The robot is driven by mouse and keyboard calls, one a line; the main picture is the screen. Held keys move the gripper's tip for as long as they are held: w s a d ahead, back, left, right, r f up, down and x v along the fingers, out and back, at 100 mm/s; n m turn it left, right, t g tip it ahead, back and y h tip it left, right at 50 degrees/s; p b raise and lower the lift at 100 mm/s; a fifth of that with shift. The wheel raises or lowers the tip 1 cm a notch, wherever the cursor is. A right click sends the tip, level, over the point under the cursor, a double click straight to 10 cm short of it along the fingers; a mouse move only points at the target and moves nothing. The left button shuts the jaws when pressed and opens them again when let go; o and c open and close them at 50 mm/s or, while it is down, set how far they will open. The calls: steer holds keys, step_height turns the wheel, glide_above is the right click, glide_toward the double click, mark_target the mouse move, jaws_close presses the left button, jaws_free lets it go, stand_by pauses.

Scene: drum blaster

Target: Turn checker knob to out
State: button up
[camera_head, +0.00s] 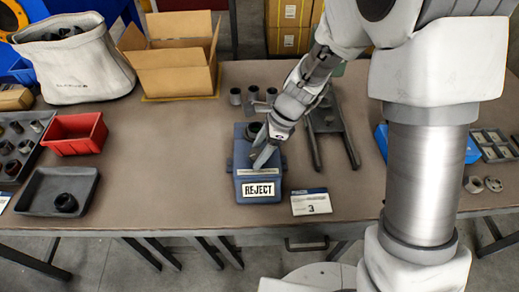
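My gripper (262,158) points down at the checker's top from the upper right. Its fingertips are at or just above the top face; I cannot tell whether they touch it. The knob cannot be made out, and my gripper covers part of the checker's top. Whether the fingers are open or shut is too small to tell.
A red bin (75,134), a grey tray (36,199) and a cardboard box (174,81) are on the left. The table (160,190) is clear left of the checker.

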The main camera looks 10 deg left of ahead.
steer(key=c, duration=1)
steer(key=n+g+p, duration=0.1)
steer(key=n+p, duration=0.1)
steer(key=n, duration=0.1)
steer(key=shift+w+r, duration=0.1)
steer(key=shift+r, duration=0.05)
steer(key=n+g+h+p, duration=0.1)
steer(key=n, duration=0.2)
steer(key=shift+w+a+n+p, duration=0.1)
steer(key=shift+n+p, duration=0.2)
steer(key=n+g+h+p, duration=0.1)
steer(key=n, duration=0.2)
steer(key=shift+n, duration=0.3)
steer(key=shift+a+n+g+h+p, duration=0.15)
steer(key=shift+n+g+h+p, duration=0.2)
steer(key=shift+n+h, duration=0.85)
steer(key=shift+n+y, duration=0.3)
steer(key=shift+n, duration=0.3)
steer(key=o, duration=1.4)
steer(key=shift+c, duration=0.2)
